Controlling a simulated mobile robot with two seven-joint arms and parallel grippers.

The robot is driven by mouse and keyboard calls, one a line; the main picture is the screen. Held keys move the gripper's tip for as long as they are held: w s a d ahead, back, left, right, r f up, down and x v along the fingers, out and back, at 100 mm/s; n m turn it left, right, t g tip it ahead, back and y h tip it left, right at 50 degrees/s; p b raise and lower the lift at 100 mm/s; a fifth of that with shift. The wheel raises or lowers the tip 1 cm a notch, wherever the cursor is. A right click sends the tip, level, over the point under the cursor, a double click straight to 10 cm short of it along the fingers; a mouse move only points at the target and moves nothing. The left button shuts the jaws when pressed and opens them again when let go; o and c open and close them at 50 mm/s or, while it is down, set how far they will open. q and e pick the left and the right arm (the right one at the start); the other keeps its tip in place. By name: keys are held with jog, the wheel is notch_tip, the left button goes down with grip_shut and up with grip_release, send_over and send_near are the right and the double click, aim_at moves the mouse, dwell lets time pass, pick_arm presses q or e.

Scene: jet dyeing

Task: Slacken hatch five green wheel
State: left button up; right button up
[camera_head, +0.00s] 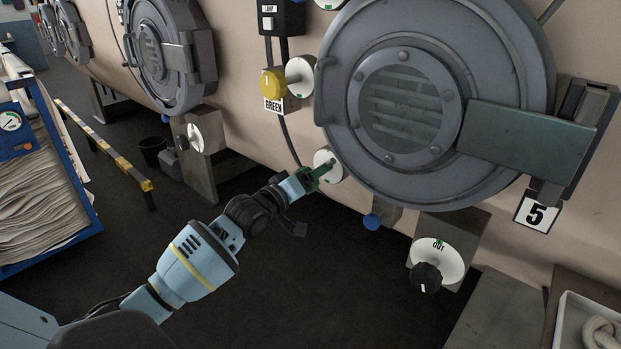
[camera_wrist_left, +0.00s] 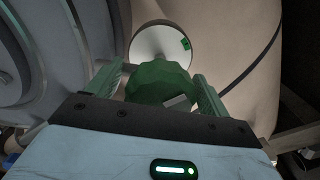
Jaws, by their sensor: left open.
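Hatch five is the large round grey door (camera_head: 385,190) with a "5" plate (camera_head: 537,212) at its lower right. The green wheel (camera_wrist_left: 158,80) has a faceted rim and stands in front of a white round dial (camera_wrist_left: 165,42) with a green mark. In the head view the dial (camera_head: 326,158) sits low at the hatch's left, and my gripper largely hides the wheel. My left gripper (camera_head: 316,174) is open at the wheel. In the left wrist view its green fingers (camera_wrist_left: 156,88) stand on either side of the wheel. My right gripper is out of view.
A black knob (camera_head: 426,277) on an "OUT" dial (camera_head: 448,262) is at lower right. Blue knobs and a striped rail (camera_head: 105,146) are nearby. Dark floor is open below.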

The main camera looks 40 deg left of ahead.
pick_arm(q)
jog(key=c, duration=1)
